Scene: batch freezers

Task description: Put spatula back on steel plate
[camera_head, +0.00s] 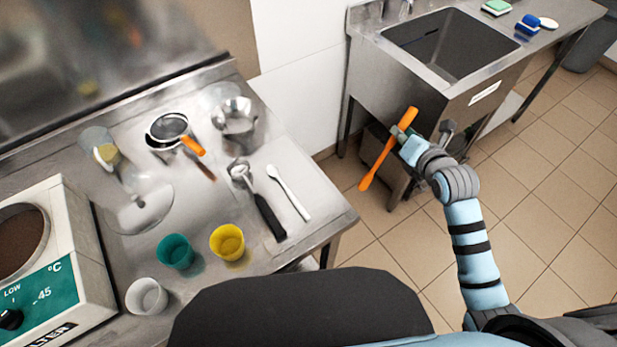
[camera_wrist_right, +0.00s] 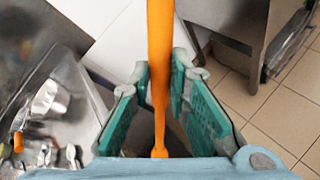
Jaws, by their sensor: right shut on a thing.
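The orange spatula (camera_head: 377,165) is in my right gripper (camera_head: 402,137), out over the floor in front of the sink unit and right of the steel table. It slants, one end up to the right and the other down to the left. In the right wrist view the orange spatula (camera_wrist_right: 159,50) runs between the green pads of my right gripper (camera_wrist_right: 160,78), which is shut on it. A round shiny disc (camera_head: 150,208), seemingly the steel plate, lies flat on the table at left, clear of the gripper. My left gripper is not in view.
The steel table (camera_head: 310,178) bears a teal cup (camera_head: 175,250), a yellow cup (camera_head: 228,241), a white cup (camera_head: 147,296), a strainer (camera_head: 168,127), a metal bowl (camera_head: 234,115), a scoop (camera_head: 262,205) and a white utensil (camera_head: 288,192). The batch freezer (camera_head: 80,250) stands left. The sink (camera_head: 450,45) is behind.

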